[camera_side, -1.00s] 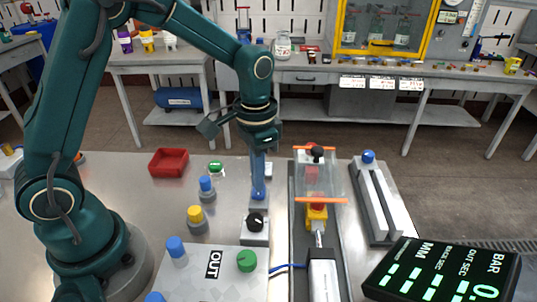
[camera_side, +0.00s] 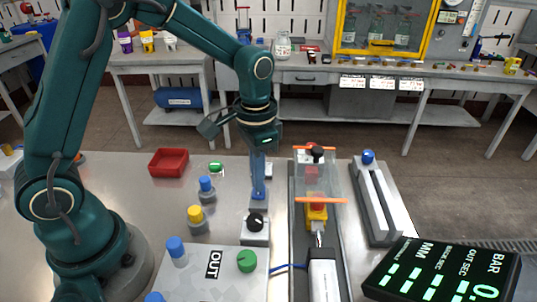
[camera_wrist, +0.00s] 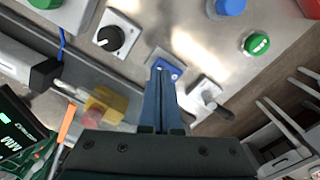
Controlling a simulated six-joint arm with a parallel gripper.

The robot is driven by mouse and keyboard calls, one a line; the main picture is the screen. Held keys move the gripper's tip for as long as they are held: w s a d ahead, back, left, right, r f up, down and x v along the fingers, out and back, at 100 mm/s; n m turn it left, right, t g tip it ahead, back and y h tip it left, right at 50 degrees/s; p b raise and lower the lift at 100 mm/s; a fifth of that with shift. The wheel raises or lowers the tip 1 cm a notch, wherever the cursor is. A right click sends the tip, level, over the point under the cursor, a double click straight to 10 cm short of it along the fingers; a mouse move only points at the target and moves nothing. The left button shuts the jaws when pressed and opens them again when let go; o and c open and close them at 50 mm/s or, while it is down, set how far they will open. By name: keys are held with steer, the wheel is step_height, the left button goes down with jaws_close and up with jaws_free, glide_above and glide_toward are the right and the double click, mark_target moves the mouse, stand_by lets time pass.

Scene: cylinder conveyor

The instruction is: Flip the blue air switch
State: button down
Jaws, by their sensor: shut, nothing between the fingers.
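The blue air switch is a small blue rocker on a light base (camera_side: 258,203), on the metal table behind the black dial. In the wrist view the blue of the switch (camera_wrist: 174,71) shows beside the tips of my fingers. My gripper (camera_side: 258,188) points straight down over the switch, with its fingers together and empty. In the wrist view my gripper (camera_wrist: 160,68) has its fingertips at the switch and covers part of it. I cannot tell whether they touch it or which way the rocker is tilted.
A black dial (camera_side: 255,222) stands just in front of the switch. Blue (camera_side: 206,184) and yellow (camera_side: 195,214) buttons are to the left, with a red tray (camera_side: 168,162) behind. A conveyor with a clear guard (camera_side: 330,172) and a grooved rail (camera_side: 385,205) lie right. A display (camera_side: 440,270) stands front right.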

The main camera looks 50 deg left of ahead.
mark_target(258, 194)
steer(key=shift+f, duration=0.95)
stand_by(0.3)
steer(key=shift+r, duration=3.55)
